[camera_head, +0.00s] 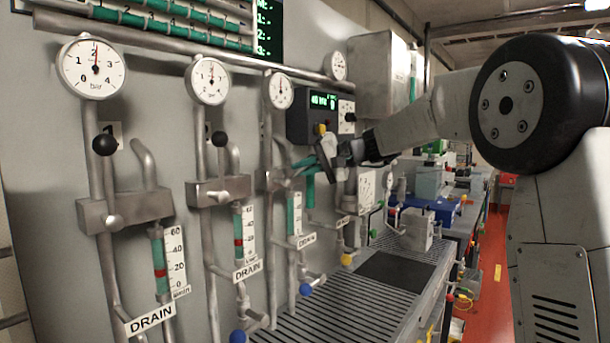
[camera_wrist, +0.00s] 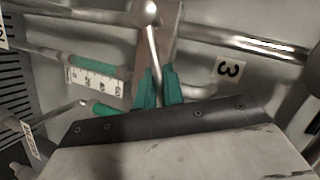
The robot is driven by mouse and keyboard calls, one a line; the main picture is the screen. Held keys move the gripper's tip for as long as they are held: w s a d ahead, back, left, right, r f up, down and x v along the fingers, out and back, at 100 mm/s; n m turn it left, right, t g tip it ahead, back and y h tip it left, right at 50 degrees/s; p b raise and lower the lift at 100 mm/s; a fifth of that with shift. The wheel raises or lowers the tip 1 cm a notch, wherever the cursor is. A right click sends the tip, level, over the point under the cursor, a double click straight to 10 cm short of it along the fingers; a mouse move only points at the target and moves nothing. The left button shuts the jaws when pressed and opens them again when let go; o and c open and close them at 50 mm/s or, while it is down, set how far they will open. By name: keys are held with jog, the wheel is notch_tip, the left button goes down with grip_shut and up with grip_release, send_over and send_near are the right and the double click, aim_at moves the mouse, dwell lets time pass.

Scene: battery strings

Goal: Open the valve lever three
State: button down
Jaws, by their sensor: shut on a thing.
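Valve three is the third pipe column from the left in the head view, with a metal valve block (camera_head: 281,181). In the wrist view a silver ball pivot (camera_wrist: 150,11) sits on it, and the lever rod (camera_wrist: 155,50) runs from there down between my green fingertips. My gripper (camera_wrist: 159,88) is shut on this lever (camera_head: 300,174); it also shows in the head view (camera_head: 309,176). The lever's knob end is hidden by my gripper. The lever appears to lie across the straight pipe. The number 3 label (camera_wrist: 229,68) is right of the fingers.
Levers one (camera_head: 105,145) and two (camera_head: 219,139) point up with black knobs. Pressure gauges (camera_head: 93,67) sit above. A green-scaled flow tube (camera_wrist: 96,73) is left of my fingers. A black display box (camera_head: 314,117) is close above my gripper. A slatted grate (camera_head: 335,310) lies below.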

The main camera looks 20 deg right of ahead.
jog(key=shift+s+a+r+n+t+h, duration=0.2)
jog(key=shift+r+n+h, duration=0.1)
jog(key=shift+r+n, duration=0.2)
jog(key=shift+s+a+r+n+t+h, duration=0.1)
jog(key=shift+a+r+n+h, duration=0.1)
jog(key=shift+r+n+h, duration=0.25)
jog(key=shift+s+a+r+n+t+h, duration=0.45)
jog(key=shift+a+r+n+h, duration=0.25)
jog(key=shift+n, duration=0.45)
jog(key=shift+s+a+r+n+t+h, duration=0.15)
jog(key=shift+s+a+n+t+h, duration=0.15)
jog(key=shift+n+h, duration=0.2)
jog(key=shift+s+a+r+n+t+h, duration=0.15)
jog(key=shift+s+a+n+h, duration=0.1)
jog(key=shift+a+n+h, duration=0.25)
jog(key=shift+s+a+r+n+t+h, duration=0.15)
jog(key=shift+s+a+n+t, duration=0.1)
jog(key=shift+n, duration=0.2)
jog(key=shift+s+a+f+n+t+h, duration=0.1)
jog(key=shift+s+a+n+t, duration=0.15)
jog(key=shift+n, duration=0.2)
jog(key=shift+a+n, duration=0.15)
jog(key=shift+n, duration=0.15)
jog(key=shift+h, duration=0.3)
jog(key=c, duration=1.5)
grip_release()
jog(key=shift+s, duration=0.1)
